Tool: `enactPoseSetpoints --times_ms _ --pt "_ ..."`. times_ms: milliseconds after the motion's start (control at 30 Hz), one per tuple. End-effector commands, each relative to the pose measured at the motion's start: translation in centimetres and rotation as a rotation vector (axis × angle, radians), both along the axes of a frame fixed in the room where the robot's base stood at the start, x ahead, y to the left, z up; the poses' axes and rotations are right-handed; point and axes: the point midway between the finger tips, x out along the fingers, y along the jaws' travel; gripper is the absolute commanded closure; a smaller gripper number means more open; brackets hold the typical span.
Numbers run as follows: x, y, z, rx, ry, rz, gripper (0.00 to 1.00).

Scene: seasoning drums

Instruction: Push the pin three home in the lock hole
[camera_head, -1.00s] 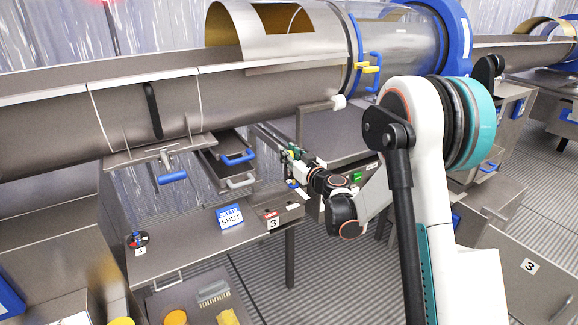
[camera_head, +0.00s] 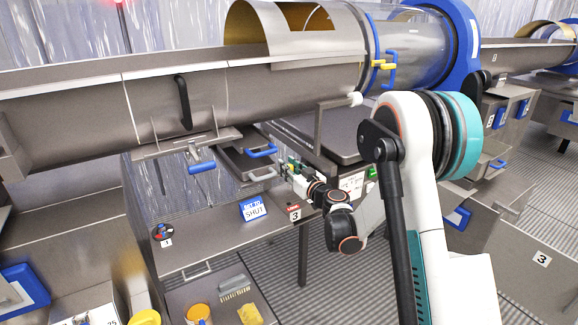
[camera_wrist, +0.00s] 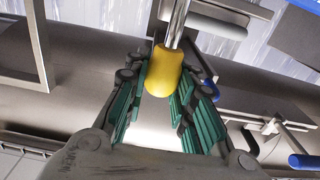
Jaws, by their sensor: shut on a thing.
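A pin with a yellow handle (camera_wrist: 163,72) and a bright metal shaft shows in the wrist view. I cannot read a number on it. My gripper (camera_wrist: 168,92) is shut on the yellow handle, with green pads on both sides. In the head view my gripper (camera_head: 290,170) is small, beside the trays under the long steel drum (camera_head: 270,95). The pin cannot be made out there. I cannot pick out the lock hole in either view.
A steel bench (camera_head: 215,240) carries a blue SHUT sign (camera_head: 253,209), a number 3 label (camera_head: 294,214) and a round dial-like fitting (camera_head: 163,232).

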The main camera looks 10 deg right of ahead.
Motion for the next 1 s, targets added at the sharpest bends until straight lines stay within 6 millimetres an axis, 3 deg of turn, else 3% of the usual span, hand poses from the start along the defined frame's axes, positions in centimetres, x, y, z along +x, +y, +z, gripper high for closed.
enactPoseSetpoints --times_ms 367,1000 --pt "0.0 0.0 -0.4 0.0 0.0 0.0 1.0" --pt "0.0 0.0 -5.3 0.0 0.0 0.0 1.0"
